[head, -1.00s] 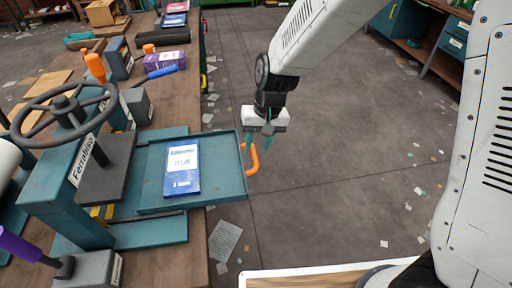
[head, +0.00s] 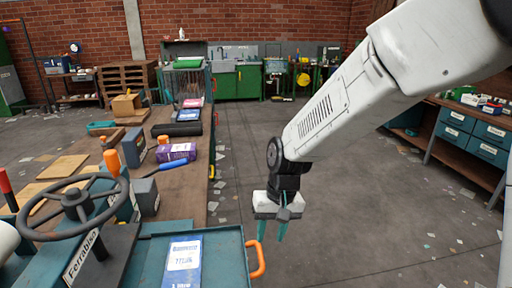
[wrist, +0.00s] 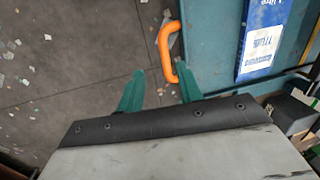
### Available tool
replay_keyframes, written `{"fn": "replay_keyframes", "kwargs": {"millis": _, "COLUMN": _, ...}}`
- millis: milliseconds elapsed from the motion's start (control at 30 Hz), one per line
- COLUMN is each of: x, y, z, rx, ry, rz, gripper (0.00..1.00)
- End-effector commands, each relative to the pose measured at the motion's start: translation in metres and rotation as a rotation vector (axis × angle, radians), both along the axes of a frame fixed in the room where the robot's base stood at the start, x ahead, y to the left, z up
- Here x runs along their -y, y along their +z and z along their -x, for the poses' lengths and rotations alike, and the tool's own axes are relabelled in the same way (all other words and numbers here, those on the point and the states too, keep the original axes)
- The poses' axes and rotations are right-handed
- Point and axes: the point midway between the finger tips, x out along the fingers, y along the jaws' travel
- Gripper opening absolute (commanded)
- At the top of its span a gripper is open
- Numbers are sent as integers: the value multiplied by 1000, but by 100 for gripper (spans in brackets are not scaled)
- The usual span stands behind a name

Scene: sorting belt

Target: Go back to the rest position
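My gripper (head: 272,230) hangs pointing down over open floor, to the right of the teal tray (head: 222,262). Its two teal fingers are spread apart with nothing between them. They also show in the wrist view (wrist: 158,95), with bare floor and part of the orange handle (wrist: 168,50) beyond them. The orange handle also shows on the tray's right side in the head view (head: 257,259), apart from the fingers. A blue and white packet (head: 184,262) lies in the tray.
A dark handwheel (head: 72,205) stands left of the tray. A purple box (head: 176,152), a blue cylinder (head: 166,167) and a black roll (head: 177,129) lie further back on the bench. A shelf with teal drawers (head: 480,140) stands at right.

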Motion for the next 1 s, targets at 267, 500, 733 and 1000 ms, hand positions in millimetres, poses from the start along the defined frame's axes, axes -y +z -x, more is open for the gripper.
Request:
{"fn": "replay_keyframes", "kwargs": {"millis": 267, "x": 63, "y": 41, "z": 65, "rx": -79, "ry": 60, "rz": 72, "gripper": 36}}
{"fn": "replay_keyframes", "kwargs": {"millis": 500, "x": 133, "y": 94, "z": 125, "rx": -50, "ry": 32, "rz": 116, "gripper": 36}}
{"fn": "replay_keyframes", "kwargs": {"millis": 733, "x": 188, "y": 126, "z": 184, "rx": 27, "ry": -49, "rz": 152, "gripper": 36}}
{"fn": "replay_keyframes", "kwargs": {"millis": 1000, "x": 215, "y": 147, "z": 214, "rx": 156, "ry": -155, "rz": 162, "gripper": 36}}
